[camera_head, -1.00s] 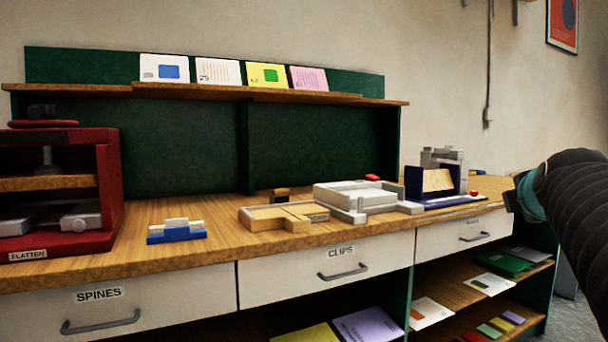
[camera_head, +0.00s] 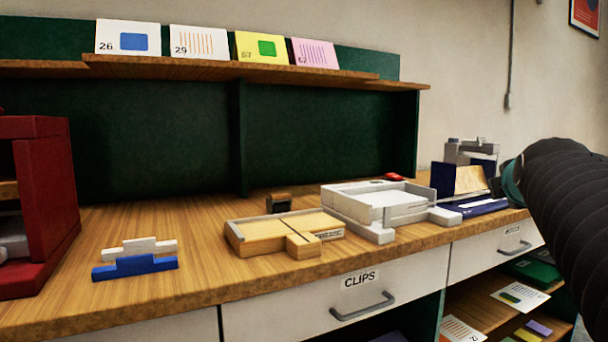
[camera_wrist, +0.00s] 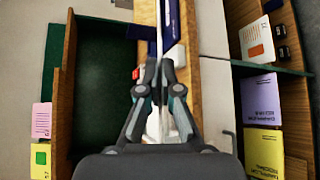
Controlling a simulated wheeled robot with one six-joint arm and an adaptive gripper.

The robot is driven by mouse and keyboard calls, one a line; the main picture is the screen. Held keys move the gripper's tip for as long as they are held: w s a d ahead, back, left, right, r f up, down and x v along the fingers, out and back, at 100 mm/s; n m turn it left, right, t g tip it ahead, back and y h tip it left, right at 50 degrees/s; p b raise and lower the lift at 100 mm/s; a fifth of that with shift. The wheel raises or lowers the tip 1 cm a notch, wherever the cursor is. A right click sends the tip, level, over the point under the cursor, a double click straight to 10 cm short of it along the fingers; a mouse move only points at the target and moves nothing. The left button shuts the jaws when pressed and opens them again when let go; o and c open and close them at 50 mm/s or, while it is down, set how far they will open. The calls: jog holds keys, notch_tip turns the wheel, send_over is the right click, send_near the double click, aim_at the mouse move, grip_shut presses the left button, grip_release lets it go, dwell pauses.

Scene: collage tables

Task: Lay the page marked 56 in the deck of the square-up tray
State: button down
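In the head view a light grey tray (camera_head: 352,212) with raised walls, which looks like the square-up tray, stands on the bench right of centre. Its deck looks empty. In the wrist view my gripper (camera_wrist: 160,75) is closed around a thin pale sheet (camera_wrist: 159,30), seen edge-on. Its face and any number are hidden, so I cannot tell whether it is page 56. In the head view my arm reaches in from the right, and the gripper itself is hidden there. Pages 26 (camera_head: 128,38), 29 (camera_head: 199,42), yellow 57 (camera_head: 262,48) and a pink page (camera_head: 315,53) stand on the upper shelf.
A wooden tray (camera_head: 262,238) sits left of the grey tray. A blue-and-white stepped block (camera_head: 135,264) lies farther left, beside a red press (camera_head: 45,200). A dark blue stand (camera_head: 455,185) and a grey device (camera_head: 470,152) stand at right. Bare bench lies between block and wooden tray.

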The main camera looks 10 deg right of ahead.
jog(key=w+a+f+b, duration=0.1)
jog(key=w+a+b, duration=0.1)
jog(key=w, duration=0.8)
jog(key=w+a+f+b, duration=0.1)
jog(key=w+a, duration=0.4)
jog(key=w, duration=0.5)
jog(key=shift+w+a+f+b, duration=0.2)
jog(key=shift+f+b, duration=0.1)
jog(key=shift+b, duration=0.45)
jog(key=c, duration=1.2)
grip_release()
jog(key=shift+c, duration=0.2)
jog(key=shift+s, duration=0.1)
jog(key=v, duration=1.2)
